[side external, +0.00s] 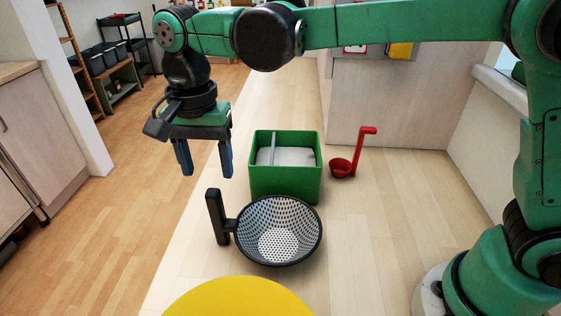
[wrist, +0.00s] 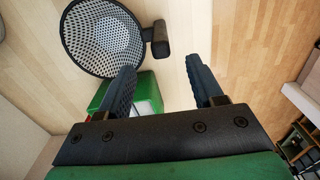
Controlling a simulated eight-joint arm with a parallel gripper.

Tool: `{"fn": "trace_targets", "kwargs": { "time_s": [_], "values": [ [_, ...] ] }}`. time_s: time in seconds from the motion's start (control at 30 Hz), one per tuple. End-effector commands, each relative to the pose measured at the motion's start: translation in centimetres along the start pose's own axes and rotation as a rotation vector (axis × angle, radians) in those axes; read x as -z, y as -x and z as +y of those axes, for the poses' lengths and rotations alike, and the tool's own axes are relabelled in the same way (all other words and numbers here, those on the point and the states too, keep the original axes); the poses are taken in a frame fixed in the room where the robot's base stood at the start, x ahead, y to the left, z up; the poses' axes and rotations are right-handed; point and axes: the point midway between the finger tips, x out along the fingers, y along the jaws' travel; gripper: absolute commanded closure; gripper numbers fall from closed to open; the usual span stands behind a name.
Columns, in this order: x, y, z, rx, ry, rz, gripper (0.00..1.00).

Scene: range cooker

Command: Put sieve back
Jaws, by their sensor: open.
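The sieve (side external: 279,230) is a round perforated metal bowl with a dark rim and an upright black handle block (side external: 217,217) on its left. It stands on the light wooden counter, in front of a green box. My gripper (side external: 206,174) is open and empty, pointing down, above and behind the handle and to the left of the box. In the wrist view the sieve (wrist: 103,38) is at the upper left with its handle (wrist: 160,40) beside it. The gripper fingers (wrist: 165,82) are spread apart, and nothing is between them.
The green box (side external: 286,188) has a divider and pale contents. A red ladle (side external: 342,168) stands to its right. A yellow round surface (side external: 240,300) is at the front. The counter (side external: 180,262) is clear left of the sieve, ending at its left edge.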

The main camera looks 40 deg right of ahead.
Motion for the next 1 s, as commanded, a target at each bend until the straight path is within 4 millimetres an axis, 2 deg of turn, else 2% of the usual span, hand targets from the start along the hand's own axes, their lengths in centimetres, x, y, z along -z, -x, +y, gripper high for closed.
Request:
{"fn": "trace_targets", "kwargs": {
  "time_s": [0.1, 0.3, 0.43, 0.57, 0.67, 0.8, 0.9, 1.0],
  "values": [
    [0.0, 1.8, 0.0, 0.0, 0.0, 0.0, 0.4],
    [0.1, 3.3, 0.2, 0.004, 0.004, 0.001, 0.4],
    [1.3, 3.8, 1.7, 0.05, 0.062, 0.02, 0.4],
    [3.4, 4.0, 5.3, 0.144, 0.2, 0.087, 0.4],
    [4.9, 3.5, 8.8, 0.215, 0.334, 0.18, 0.4],
    [6.1, 1.9, 13.4, 0.268, 0.514, 0.339, 0.4],
    [6.5, 0.5, 15.9, 0.272, 0.619, 0.445, 0.4],
    [6.6, -0.7, 17.6, 0.261, 0.697, 0.526, 0.4]
  ]
}}
